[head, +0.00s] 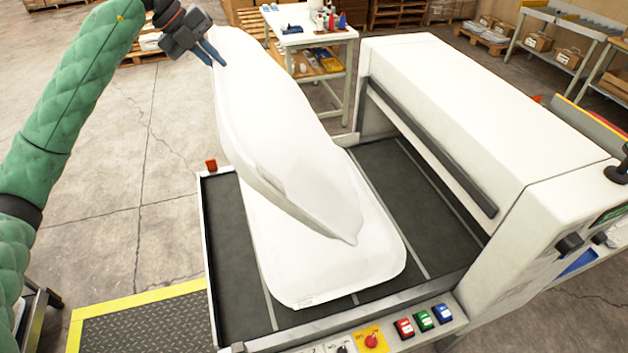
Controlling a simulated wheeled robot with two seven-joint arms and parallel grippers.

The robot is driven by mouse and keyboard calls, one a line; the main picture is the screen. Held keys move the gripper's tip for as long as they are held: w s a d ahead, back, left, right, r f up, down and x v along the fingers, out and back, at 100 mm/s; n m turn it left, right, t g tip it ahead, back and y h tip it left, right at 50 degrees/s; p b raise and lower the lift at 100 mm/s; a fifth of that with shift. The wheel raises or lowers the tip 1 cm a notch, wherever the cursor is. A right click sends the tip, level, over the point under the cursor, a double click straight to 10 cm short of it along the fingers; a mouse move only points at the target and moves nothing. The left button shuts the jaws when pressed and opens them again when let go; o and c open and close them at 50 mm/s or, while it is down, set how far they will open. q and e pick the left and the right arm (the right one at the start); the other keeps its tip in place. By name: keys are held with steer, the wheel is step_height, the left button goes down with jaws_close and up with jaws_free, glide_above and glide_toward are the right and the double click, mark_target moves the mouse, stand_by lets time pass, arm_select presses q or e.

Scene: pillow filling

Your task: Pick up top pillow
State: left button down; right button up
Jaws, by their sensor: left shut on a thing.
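A white top pillow (275,115) hangs tilted in the head view, its upper end raised and its lower corner down over the pillow beneath. My left gripper (212,52) is shut on the upper left edge of the top pillow. A second white pillow (330,272) lies flat on the dark conveyor belt (232,240), partly hidden by the raised one. I cannot tell whether the lower corner touches it. My right gripper is not in view.
A large white machine housing (480,110) with a dark opening stands right of the belt. Buttons (424,321) line the front edge. A work table (312,38) with bottles stands behind. A yellow-edged floor plate (145,322) lies at front left. Open floor is at left.

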arm_select(q)
steer(key=shift+r+g+y, duration=0.3)
steer(key=shift+r+y, duration=0.65)
steer(key=shift+r, duration=1)
steer(key=shift+r+g+y, duration=0.3)
steer(key=shift+r+y, duration=0.65)
steer(key=shift+r, duration=0.95)
